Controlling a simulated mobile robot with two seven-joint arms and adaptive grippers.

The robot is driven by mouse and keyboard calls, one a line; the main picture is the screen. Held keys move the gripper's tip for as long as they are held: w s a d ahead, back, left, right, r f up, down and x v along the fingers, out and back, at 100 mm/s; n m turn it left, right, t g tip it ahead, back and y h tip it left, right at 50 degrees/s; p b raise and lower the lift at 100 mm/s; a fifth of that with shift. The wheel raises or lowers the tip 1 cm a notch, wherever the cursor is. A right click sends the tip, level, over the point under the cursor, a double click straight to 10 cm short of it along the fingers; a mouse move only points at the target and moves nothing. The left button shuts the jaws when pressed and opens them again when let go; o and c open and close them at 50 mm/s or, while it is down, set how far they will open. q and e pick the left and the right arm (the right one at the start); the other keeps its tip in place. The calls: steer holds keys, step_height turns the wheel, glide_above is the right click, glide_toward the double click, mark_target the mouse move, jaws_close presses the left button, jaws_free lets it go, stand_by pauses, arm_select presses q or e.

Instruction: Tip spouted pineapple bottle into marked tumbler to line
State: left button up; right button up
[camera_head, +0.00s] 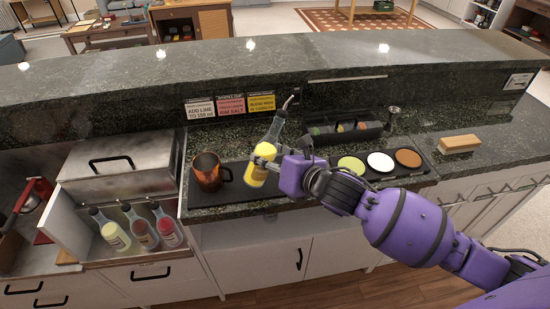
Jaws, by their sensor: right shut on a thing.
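My right gripper (268,158) is shut on a spouted bottle with yellow contents (259,176). The bottle leans, its metal spout up to the right and its base down to the left. It appears to be held above the dark mat on the counter. A copper-coloured mug (207,172) stands on the mat to the left of the bottle. I cannot make out a separate marked tumbler; the mug is the only drinking vessel I can tell. My left gripper is not in view.
Several spouted bottles (142,233) stand in a well at the left, below a steel lidded box (118,165). A tray of coloured rounds (380,163) and a black caddy (345,130) lie right of the bottle. Signs (230,106) hang on the raised ledge behind. A wooden block (459,143) lies far right.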

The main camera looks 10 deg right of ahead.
mark_target(258, 169)
steer(key=shift+a+r, duration=0.3)
steer(key=shift+r, duration=0.1)
steer(key=shift+s+a+f+m+y, duration=0.2)
steer(key=shift+a+f+m+y, duration=0.15)
steer(key=shift+m+y, duration=0.25)
steer(key=f+m+b, duration=0.1)
steer(key=a+f+m+y+b, duration=0.1)
steer(key=b, duration=0.1)
steer(key=shift+s+a+f+m+g+y, duration=0.1)
steer(key=shift+s+a+m+g+y, duration=0.2)
steer(key=shift+s, duration=0.1)
steer(key=shift+s+a+f+m+b, duration=0.1)
steer(key=shift+a+f+m+b, duration=0.15)
steer(key=shift+b, duration=0.3)
steer(key=shift+s+a+f+m+y+b, duration=0.1)
steer(key=shift+a+f+m+y+b, duration=0.2)
steer(key=shift+m+b, duration=0.2)
steer(key=shift+r, duration=0.55)
steer(key=shift+a+f+m+y, duration=0.15)
steer(key=shift+f+m+y, duration=0.05)
steer(key=shift+m+y, duration=0.1)
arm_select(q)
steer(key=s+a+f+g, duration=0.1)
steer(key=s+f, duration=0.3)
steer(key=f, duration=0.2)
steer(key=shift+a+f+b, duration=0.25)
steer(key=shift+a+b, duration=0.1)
arm_select(e)
steer(key=shift+s+a+f, duration=0.1)
steer(key=shift+f, duration=0.15)
